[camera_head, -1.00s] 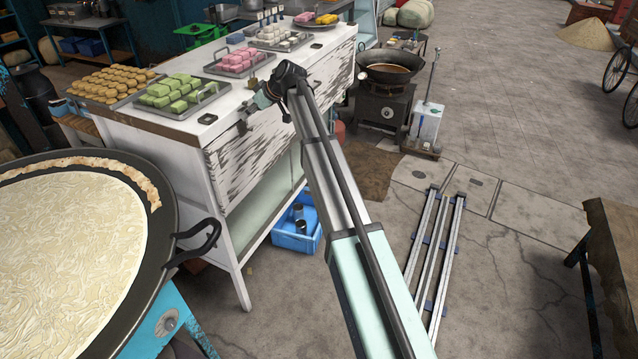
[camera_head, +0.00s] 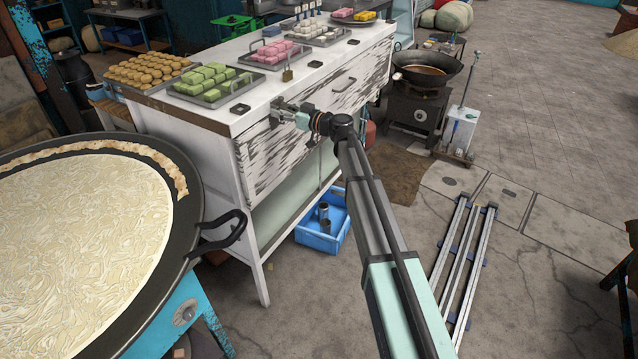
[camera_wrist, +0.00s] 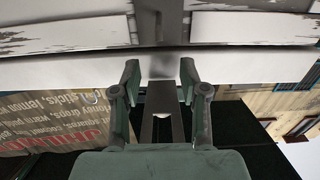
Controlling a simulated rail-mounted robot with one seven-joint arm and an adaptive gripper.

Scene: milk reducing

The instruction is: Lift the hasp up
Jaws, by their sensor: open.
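The hasp (camera_wrist: 161,98) is a grey metal strap with a slot, on the white cabinet (camera_head: 190,116). In the wrist view it lies between my two fingers, with a gap on each side. My gripper (camera_head: 286,108) is at the cabinet's upper front edge, near the left drawer; it also shows in the wrist view (camera_wrist: 160,92). It is open, with one finger on each side of the hasp. In the head view the gripper largely hides the hasp. I cannot tell whether a finger touches the cabinet.
A padlock (camera_head: 287,75) stands on the cabinet top behind my gripper. Trays of green sweets (camera_head: 212,84) and pink sweets (camera_head: 276,52) are nearby. A large pan (camera_head: 196,205) is at left, and a blue crate (camera_head: 322,238) sits below.

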